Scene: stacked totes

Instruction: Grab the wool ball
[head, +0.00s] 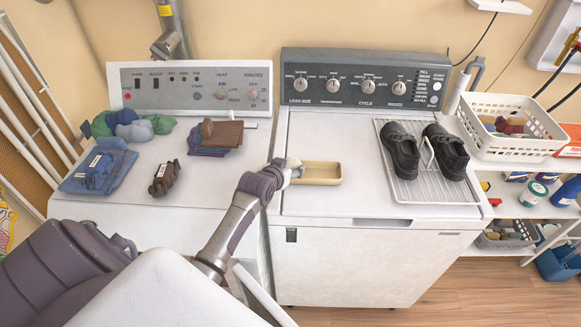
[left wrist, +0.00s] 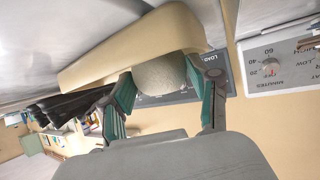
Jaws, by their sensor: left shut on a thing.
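The wool ball (left wrist: 160,76) is round and pale grey. In the left wrist view it sits between the two green-padded fingers of my left gripper (left wrist: 163,92), which is shut on it. In the head view the left gripper (head: 293,168) is at the left end of a small tan tray (head: 322,181) on the right-hand machine's top. Only a little of the ball shows there, partly hidden by the gripper. The tray (left wrist: 95,62) is right beside the ball in the left wrist view; I cannot tell whether they touch. My right gripper is out of view.
Black shoes (head: 402,150) stand on a wire rack (head: 443,191) right of the tray. Folded clothes (head: 98,167) and a brown bundle (head: 165,178) lie on the left machine. A white basket (head: 511,149) stands far right. The white top in front of the tray is clear.

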